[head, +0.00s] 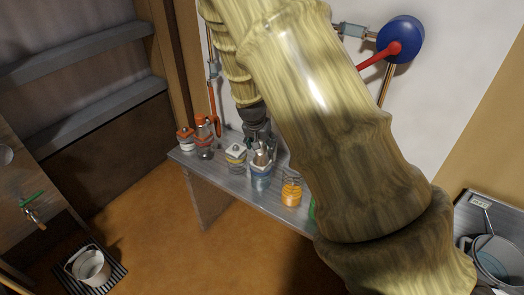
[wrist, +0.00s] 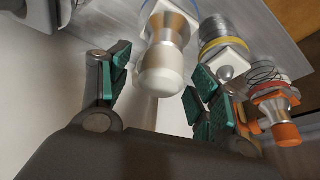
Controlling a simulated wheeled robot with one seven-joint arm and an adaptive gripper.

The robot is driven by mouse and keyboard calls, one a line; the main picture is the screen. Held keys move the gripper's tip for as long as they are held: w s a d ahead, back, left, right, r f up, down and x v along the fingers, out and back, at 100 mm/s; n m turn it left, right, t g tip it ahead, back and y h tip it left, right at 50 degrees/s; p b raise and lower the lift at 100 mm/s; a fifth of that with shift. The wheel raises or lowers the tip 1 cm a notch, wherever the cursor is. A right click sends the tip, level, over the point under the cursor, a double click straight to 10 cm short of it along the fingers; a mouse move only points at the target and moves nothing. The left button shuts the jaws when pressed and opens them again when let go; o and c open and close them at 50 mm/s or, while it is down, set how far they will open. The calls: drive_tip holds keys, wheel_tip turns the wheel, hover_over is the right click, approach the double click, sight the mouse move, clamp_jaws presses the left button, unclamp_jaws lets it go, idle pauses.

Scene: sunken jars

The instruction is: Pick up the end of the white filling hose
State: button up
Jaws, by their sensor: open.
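My gripper (head: 258,136) points down over the grey bench, partly hidden by my arm. In the wrist view its green-padded fingers (wrist: 160,78) are open, one on each side of a silver and white cylindrical piece (wrist: 165,62). I cannot tell whether the pads touch it. In the head view a silvery piece (head: 262,157) stands at the top of a blue-banded jar (head: 261,176), just below the gripper. It may be the hose end, but no white hose can be clearly made out.
The bench (head: 226,176) also holds an orange-banded jar (head: 291,191), a yellow-banded jar (head: 236,157) and a red-topped jar (head: 204,136). A bucket (head: 91,267) stands on the floor at left. A blue ball with a red lever (head: 401,40) is on the wall.

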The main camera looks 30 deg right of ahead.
drive_tip(key=shift+c, duration=0.3)
drive_tip(key=c, duration=1.2)
drive_tip(key=shift+o, duration=0.2)
drive_tip(key=shift+r, duration=0.15)
drive_tip(key=shift+r+b, duration=0.4)
drive_tip(key=shift+r, duration=0.2)
drive_tip(key=shift+r+b, duration=0.35)
drive_tip(key=shift+r, duration=0.5)
drive_tip(key=s+a+r+b, duration=0.1)
drive_tip(key=s+a+b, duration=0.2)
drive_tip(key=s+a, duration=0.7)
drive_tip(key=shift+s+a+r+b, duration=0.2)
drive_tip(key=shift+s+r+b, duration=0.2)
drive_tip(key=shift+s, duration=0.7)
drive_tip(key=shift+f, duration=0.1)
